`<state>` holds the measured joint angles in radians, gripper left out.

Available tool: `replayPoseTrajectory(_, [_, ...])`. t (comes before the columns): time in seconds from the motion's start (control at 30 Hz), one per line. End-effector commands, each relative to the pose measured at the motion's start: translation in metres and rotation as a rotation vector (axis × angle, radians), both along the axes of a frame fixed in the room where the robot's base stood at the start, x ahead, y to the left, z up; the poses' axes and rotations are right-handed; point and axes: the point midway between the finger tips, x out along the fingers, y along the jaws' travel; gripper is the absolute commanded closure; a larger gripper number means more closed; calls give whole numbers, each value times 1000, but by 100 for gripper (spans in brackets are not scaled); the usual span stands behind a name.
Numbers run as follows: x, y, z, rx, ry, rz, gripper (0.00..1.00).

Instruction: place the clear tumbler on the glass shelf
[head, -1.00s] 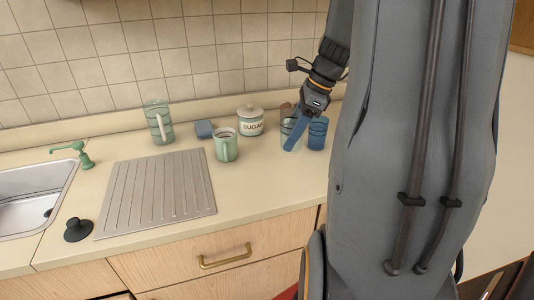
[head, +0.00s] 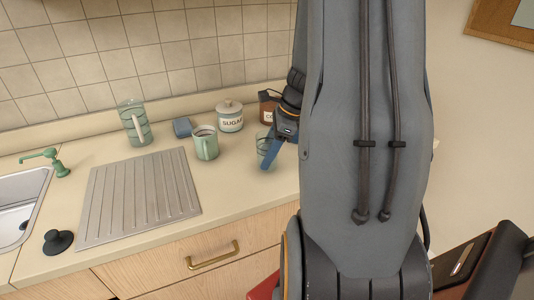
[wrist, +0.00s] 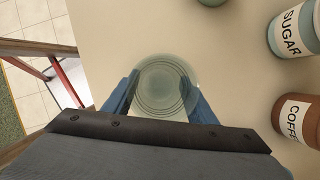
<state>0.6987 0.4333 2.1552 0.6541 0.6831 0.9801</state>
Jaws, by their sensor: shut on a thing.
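The clear tumbler (head: 265,151) is a greenish see-through glass with dark rings, partly hidden by my gripper in the head view. In the wrist view the tumbler (wrist: 164,86) is seen from above, between the two blue fingers. My gripper (wrist: 163,100) is shut on it; in the head view my gripper (head: 272,157) reaches down at the right part of the counter. I cannot tell whether the tumbler's base touches the counter. I see no glass shelf in either view.
On the counter (head: 150,222) stand a sugar canister (head: 230,119), a brown coffee canister (wrist: 299,118), a green mug (head: 206,145), a ringed pitcher (head: 134,123) and a small blue item (head: 182,127). A ribbed drainboard (head: 138,195) and sink (head: 22,207) lie left. My arm hides much of the right.

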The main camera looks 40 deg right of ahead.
Motion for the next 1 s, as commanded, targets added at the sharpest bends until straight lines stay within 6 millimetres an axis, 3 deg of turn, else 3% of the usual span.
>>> replayPoseTrajectory(0.47, [0,0,-11,-1,-1,0,80])
replayPoseTrajectory(0.5, [0,0,-10,-1,-1,0,42])
replayPoseTrajectory(0.57, [0,0,-10,-1,-1,0,32])
replayPoseTrajectory(1.0, [-1,-2,-1,-2,-3,0,30])
